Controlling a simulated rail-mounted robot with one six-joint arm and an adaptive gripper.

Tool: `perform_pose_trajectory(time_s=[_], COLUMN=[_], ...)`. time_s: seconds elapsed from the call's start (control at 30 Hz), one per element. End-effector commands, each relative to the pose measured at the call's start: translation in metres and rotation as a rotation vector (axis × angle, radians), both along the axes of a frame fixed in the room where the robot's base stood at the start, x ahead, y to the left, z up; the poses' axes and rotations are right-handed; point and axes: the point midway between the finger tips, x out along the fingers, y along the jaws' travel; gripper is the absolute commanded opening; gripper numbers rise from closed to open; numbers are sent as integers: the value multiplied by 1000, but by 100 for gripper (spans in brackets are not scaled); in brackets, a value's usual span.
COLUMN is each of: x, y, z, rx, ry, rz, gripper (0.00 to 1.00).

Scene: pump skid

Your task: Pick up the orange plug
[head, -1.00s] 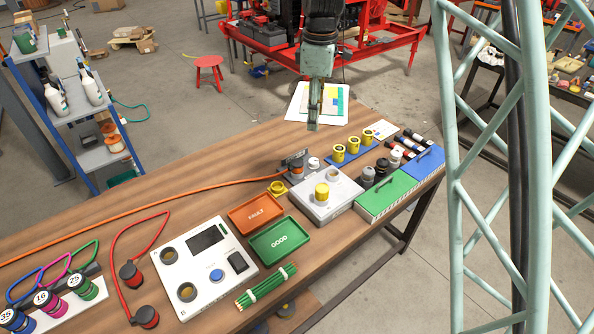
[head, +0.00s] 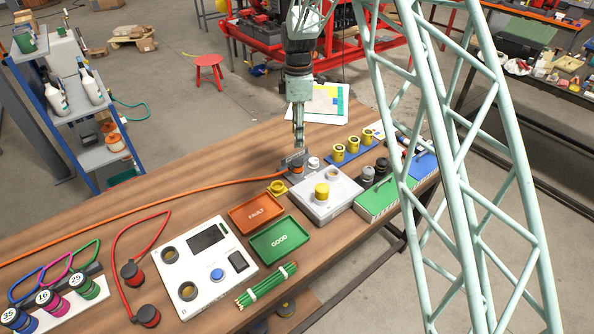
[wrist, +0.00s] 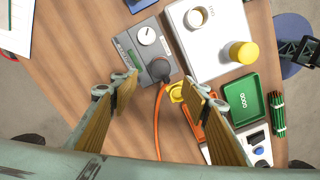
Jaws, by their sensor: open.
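The orange plug (head: 296,170) sits at the end of the orange cable, at the grey socket box (head: 291,160) near the back of the bench. In the wrist view the plug (wrist: 160,69) shows a dark, round back, and the cable (wrist: 157,125) runs away between my fingers. My gripper (head: 299,143) is above the socket box, pointing down. In the wrist view my gripper (wrist: 162,88) is open and empty, its fingers on either side of the plug in the picture. The exact height gap cannot be told.
The orange FAULT tray (head: 256,213) and green GOOD tray (head: 281,239) lie in front. Bare wood (head: 210,160) is free at left.

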Motion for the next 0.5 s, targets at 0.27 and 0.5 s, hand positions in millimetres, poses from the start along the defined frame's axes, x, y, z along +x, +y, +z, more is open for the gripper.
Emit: perform_pose_trajectory(time_s=[0.27, 0.5], x=[0, 0], y=[0, 0], z=[-2, -20], rx=[0, 0], ry=[0, 0], rz=[-1, -1], gripper=[43, 43])
